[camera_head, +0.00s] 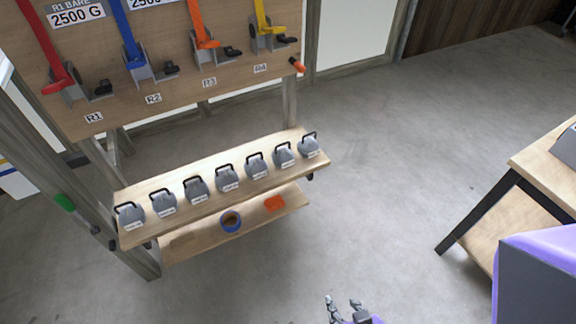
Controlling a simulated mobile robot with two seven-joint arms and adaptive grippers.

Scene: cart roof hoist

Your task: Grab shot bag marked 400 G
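Several grey shot bags with black handles stand in a row on a wooden shelf (152,238). They run from the leftmost bag (131,216) past a middle bag (227,180) to the rightmost bag (309,147). Each has a small white label, too small to read, so I cannot tell which is marked 400 G. My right gripper (343,303) shows at the bottom edge, its fingers apart and nothing between them. It is well in front of the shelf, apart from the bags. My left gripper is not in view.
A board above holds red (41,45), blue (126,36), orange (199,25) and yellow (262,18) levers, labelled R1 to R4. A lower shelf holds a blue roll (231,221) and an orange item (275,203). A table (545,165) stands right; the floor between is clear.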

